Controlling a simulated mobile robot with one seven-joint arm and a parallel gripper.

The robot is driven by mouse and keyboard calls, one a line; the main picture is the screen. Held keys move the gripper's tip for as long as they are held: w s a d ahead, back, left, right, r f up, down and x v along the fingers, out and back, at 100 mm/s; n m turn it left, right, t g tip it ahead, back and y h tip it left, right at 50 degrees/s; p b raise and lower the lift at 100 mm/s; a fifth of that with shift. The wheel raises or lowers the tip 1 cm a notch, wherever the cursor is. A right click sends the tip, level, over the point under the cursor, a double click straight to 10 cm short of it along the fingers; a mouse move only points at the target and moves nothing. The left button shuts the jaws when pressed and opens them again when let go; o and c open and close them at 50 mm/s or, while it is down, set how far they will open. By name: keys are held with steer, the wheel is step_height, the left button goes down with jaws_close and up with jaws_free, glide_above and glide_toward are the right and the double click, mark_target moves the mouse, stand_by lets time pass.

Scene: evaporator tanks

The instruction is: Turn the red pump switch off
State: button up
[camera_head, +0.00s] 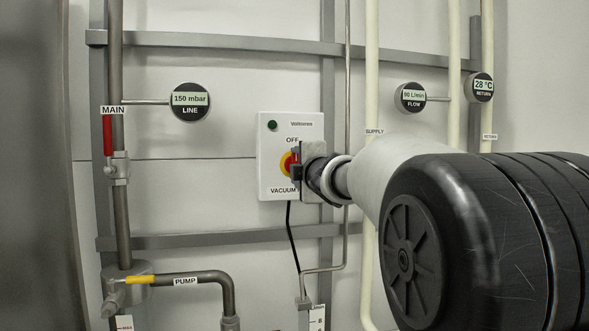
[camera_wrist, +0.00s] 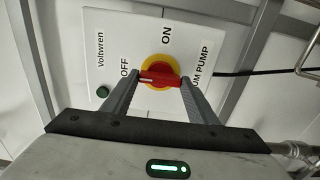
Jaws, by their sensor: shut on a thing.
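The red pump switch (camera_head: 287,163) sits on a yellow disc on the white vacuum pump box (camera_head: 272,130). In the wrist view the red handle (camera_wrist: 161,79) lies crosswise between the fingers, its white mark at the end toward the OFF label (camera_wrist: 124,68). The ON label (camera_wrist: 167,34) is above the yellow disc there. My gripper (camera_head: 296,165) comes from the right and is shut on the handle; its fingers (camera_wrist: 160,84) touch both ends. In the head view the gripper hides much of the switch and part of the box's lettering.
A small dark green lamp (camera_head: 272,125) is on the box. At left stand a pipe with a red MAIN valve handle (camera_head: 108,135), a LINE gauge (camera_head: 190,102) and a yellow PUMP valve handle (camera_head: 139,280). Cream pipes (camera_head: 372,80) and a FLOW gauge (camera_head: 411,97) are at right.

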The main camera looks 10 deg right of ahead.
steer(key=o, duration=1)
steer(key=shift+o, duration=0.2)
steer(key=s, duration=1.7)
steer(key=shift+s, duration=0.2)
